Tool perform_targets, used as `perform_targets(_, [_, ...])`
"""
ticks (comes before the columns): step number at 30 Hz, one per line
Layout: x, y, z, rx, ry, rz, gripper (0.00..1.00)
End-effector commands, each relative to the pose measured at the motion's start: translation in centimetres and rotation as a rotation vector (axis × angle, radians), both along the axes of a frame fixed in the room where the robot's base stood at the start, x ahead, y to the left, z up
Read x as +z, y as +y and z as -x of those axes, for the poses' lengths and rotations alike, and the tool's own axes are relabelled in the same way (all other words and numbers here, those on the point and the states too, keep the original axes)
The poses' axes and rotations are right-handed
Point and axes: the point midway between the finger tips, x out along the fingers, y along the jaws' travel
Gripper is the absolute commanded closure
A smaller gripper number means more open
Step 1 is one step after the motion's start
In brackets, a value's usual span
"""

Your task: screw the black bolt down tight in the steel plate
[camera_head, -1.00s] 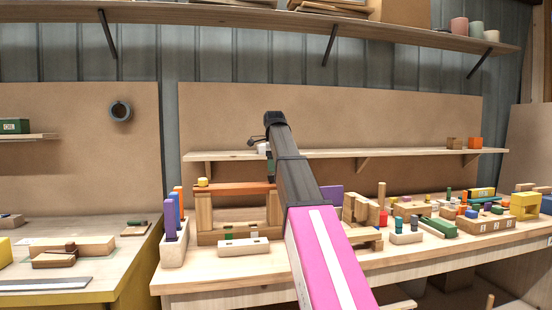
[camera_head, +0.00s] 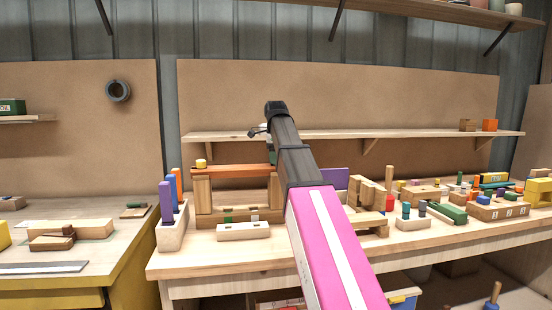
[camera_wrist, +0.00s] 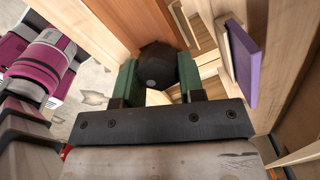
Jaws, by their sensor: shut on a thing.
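In the wrist view my gripper (camera_wrist: 158,82) has green finger pads, and they are shut on the black bolt (camera_wrist: 157,63). The bolt's dark faceted head lies between the two pads. Its shank and lower end are hidden. I cannot make out the steel plate or whether the bolt sits in it. In the head view my pink and black arm reaches over the workbench and hides the bolt; my fingers cannot be made out there.
An orange-topped wooden frame (camera_head: 232,171) stands on the bench left of my arm. A purple board (camera_wrist: 244,65) is close to the gripper on the right. Blocks and pegs crowd the bench's right side. A wooden shelf (camera_head: 420,134) runs behind.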

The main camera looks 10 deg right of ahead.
Motion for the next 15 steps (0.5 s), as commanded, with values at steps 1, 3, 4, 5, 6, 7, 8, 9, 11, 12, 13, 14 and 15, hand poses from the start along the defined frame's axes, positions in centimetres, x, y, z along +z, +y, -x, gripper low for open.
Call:
perform_targets(1, [0.04,-0.13,-0.22,-0.013,-0.004,0.004,0.93])
perform_targets(3, [0.02,-0.13,-0.28,-0.054,-0.004,0.004,0.93])
perform_targets(4, [0.0,-0.13,-0.32,-0.082,-0.003,0.005,0.93])
perform_targets(5, [-0.02,-0.12,-0.35,-0.113,-0.004,0.005,0.93])
perform_targets(6, [-0.06,-0.12,-0.41,-0.159,-0.004,0.006,0.93])
perform_targets(7, [-0.08,-0.1,-0.44,-0.195,-0.004,0.006,0.93])
perform_targets(8, [-0.1,-0.1,-0.47,-0.229,-0.005,0.006,0.93])
perform_targets(9, [-0.14,-0.08,-0.52,-0.274,-0.005,0.006,0.93])
perform_targets(11, [-0.19,-0.07,-0.59,-0.342,-0.005,0.005,0.93])
perform_targets(12, [-0.22,-0.05,-0.64,-0.386,-0.006,0.006,0.93])
perform_targets(13, [-0.25,-0.04,-0.68,-0.42,-0.006,0.005,0.93])
perform_targets(14, [-0.28,-0.04,-0.72,-0.453,-0.006,0.005,0.93])
perform_targets(15, [-0.31,-0.02,-0.77,-0.499,-0.006,0.006,0.93])
